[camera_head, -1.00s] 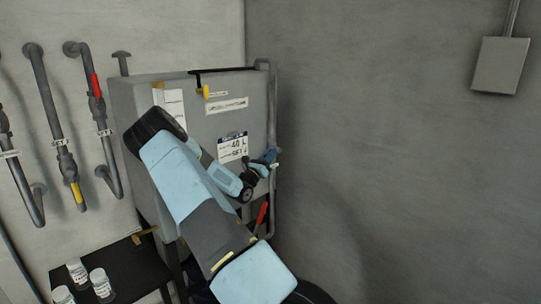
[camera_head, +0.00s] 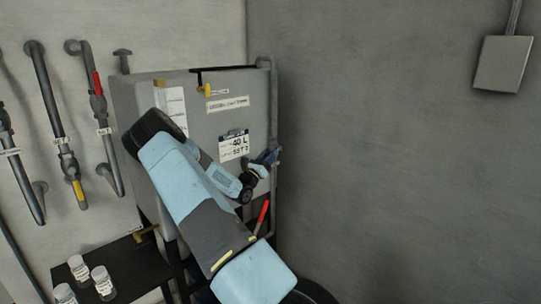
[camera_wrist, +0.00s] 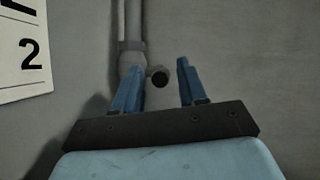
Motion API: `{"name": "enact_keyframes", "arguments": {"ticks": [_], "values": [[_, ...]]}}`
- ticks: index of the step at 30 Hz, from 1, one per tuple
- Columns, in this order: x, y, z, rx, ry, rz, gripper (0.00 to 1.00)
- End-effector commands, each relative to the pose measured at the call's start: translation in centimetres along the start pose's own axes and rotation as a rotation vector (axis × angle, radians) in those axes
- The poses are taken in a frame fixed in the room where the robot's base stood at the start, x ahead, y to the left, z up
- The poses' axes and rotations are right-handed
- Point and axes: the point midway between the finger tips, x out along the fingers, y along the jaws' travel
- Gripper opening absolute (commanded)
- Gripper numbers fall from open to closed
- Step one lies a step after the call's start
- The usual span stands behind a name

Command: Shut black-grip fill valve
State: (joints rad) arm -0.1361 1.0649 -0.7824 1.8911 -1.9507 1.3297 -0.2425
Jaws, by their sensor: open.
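A dark round knob (camera_wrist: 157,75), which looks like the black grip seen end-on, juts from a grey valve body (camera_wrist: 130,58) on a vertical pipe in the wrist view. My gripper (camera_wrist: 160,65) is open, with its two blue fingers on either side of the knob in the picture. The left finger overlaps the valve body; the depth between fingertips and knob is unclear. In the head view, my gripper (camera_head: 270,157) is at the right front edge of the grey tank (camera_head: 245,88), by its vertical pipe (camera_head: 273,105). The black grip cannot be made out there.
A red-handled valve (camera_head: 262,216) is below my gripper. A yellow handle (camera_head: 207,90) is high on the tank. Wall pipes at the left carry another red handle (camera_head: 97,83) and a yellow one (camera_head: 79,192). Jars (camera_head: 102,280) stand on a black table. The right wall is mostly bare.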

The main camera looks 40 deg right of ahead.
Motion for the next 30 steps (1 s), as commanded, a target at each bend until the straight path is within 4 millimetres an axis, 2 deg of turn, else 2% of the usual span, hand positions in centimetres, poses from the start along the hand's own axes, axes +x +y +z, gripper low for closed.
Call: {"name": "enact_keyframes", "arguments": {"ticks": [12, 18, 24, 30], "values": [[-7.9, 0.1, -0.1, -0.002, 0.0, 0.004, 0.42], [-11.1, 0.2, -0.1, -0.001, 0.001, 0.003, 0.42], [-12.7, 0.1, -0.1, -0.001, 0.0, 0.001, 0.42], [-12.9, 0.1, -0.1, -0.001, 0.0, 0.001, 0.42]]}}
